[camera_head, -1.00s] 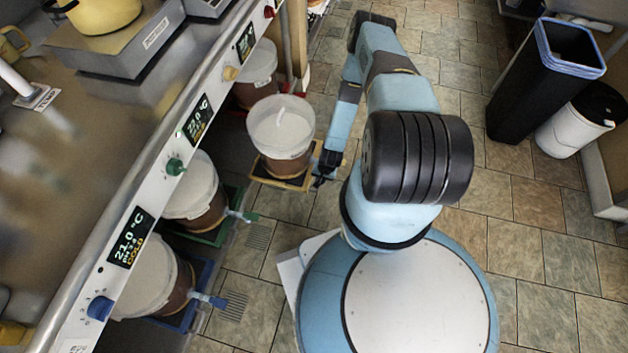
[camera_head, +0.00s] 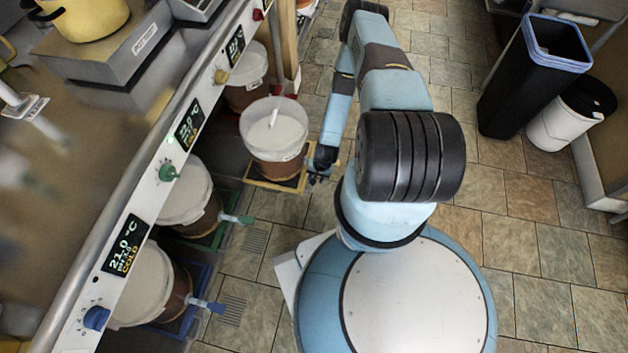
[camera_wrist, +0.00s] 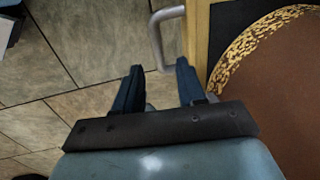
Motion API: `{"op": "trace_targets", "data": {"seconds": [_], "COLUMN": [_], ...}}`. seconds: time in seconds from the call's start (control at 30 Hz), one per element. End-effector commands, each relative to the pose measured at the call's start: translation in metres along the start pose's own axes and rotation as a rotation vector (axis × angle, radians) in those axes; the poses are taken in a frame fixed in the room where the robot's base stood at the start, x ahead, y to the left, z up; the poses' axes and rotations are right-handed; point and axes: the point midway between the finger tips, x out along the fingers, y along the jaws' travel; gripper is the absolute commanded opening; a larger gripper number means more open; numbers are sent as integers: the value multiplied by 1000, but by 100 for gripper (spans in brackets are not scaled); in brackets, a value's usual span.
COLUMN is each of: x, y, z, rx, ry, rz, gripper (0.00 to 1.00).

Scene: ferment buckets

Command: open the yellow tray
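The yellow tray (camera_head: 262,185) stands out from under the counter into the aisle, with a brown bucket with a whitish top (camera_head: 273,140) on it. In the wrist view its yellow edge (camera_wrist: 197,30) is at the top right, with a grey bar handle (camera_wrist: 157,36) sticking out to the left. My gripper (camera_wrist: 159,68) is at the handle. Its two dark fingers are apart, and the handle's lower end appears between their tips with gaps on both sides. In the head view my gripper (camera_head: 318,174) is at the tray's right side; its fingers are too small to judge there.
A green tray (camera_head: 205,238) and a blue tray (camera_head: 190,318) with buckets stay under the counter, their coloured taps sticking out. Another bucket (camera_head: 246,80) stands behind. A black bin (camera_head: 530,85) and a white bin (camera_head: 565,125) stand at the right. The tiled aisle between is clear.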

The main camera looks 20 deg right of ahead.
Motion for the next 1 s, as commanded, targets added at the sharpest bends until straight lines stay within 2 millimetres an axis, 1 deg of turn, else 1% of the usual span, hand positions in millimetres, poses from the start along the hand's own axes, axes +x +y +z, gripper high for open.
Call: {"op": "trace_targets", "data": {"seconds": [0.03, 0.3, 0.5, 0.7, 1.0], "x": [-11, -58, -85, -99, -102], "y": [0, -1, 0, 0, 0], "z": [-1, -2, -1, -1, -1], "rx": [0, -1, -1, -1, -1], "ry": [1, 1, 0, -1, -1], "rz": [0, 0, 0, 0, 1], "gripper": [40, 40, 40, 40, 40]}}
